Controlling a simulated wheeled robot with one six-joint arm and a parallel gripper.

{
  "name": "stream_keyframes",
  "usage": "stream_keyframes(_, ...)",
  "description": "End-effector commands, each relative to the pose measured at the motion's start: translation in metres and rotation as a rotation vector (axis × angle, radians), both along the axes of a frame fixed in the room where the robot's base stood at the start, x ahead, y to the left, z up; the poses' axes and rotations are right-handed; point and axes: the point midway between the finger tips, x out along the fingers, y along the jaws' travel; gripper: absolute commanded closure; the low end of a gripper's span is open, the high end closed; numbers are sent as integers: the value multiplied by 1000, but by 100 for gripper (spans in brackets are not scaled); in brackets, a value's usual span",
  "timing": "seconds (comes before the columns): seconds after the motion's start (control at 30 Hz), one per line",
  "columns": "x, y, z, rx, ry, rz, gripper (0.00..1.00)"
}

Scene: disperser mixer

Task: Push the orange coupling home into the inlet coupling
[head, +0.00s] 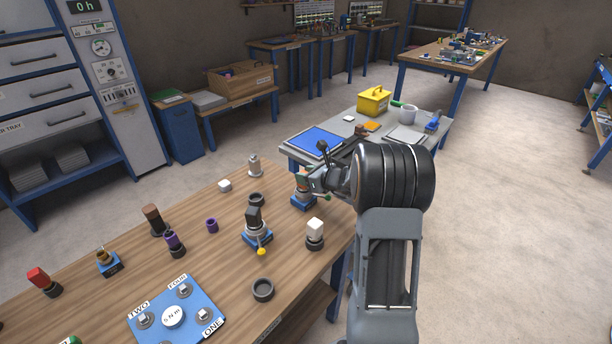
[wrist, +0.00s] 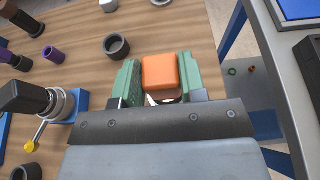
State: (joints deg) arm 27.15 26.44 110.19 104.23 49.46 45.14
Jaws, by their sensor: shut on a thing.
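The orange coupling (wrist: 161,72) shows as an orange block between the green jaws of my gripper (wrist: 158,78) in the wrist view. The jaws are shut on its two sides. In the head view my gripper (head: 305,181) is at the right edge of the wooden table, above a small fixture with a blue base (head: 303,202). This fixture may be the inlet coupling; the gripper and the held part hide its upper side. A pale and brown part shows just below the orange block in the wrist view. I cannot tell how far the two are joined.
A dark fitting with a yellow lever (head: 256,226) stands left of my gripper. A white-topped black piece (head: 315,233) stands in front. Black rings (head: 263,289) and other small parts are spread over the wooden table (head: 215,262). A grey table (head: 436,135) stands behind.

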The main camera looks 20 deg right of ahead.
Motion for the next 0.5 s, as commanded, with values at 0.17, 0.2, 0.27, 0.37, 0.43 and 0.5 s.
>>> stream_keyframes(0.17,0,0,-4,0,-1,0,61)
stream_keyframes(0.2,0,0,-3,0,-1,0,57)
stream_keyframes(0.27,0,0,-3,0,-1,0,51)
stream_keyframes(0.37,0,0,-3,0,-1,0,42)
stream_keyframes(0.43,0,0,-3,0,-1,0,35)
stream_keyframes(0.5,0,0,-3,0,-1,0,32)
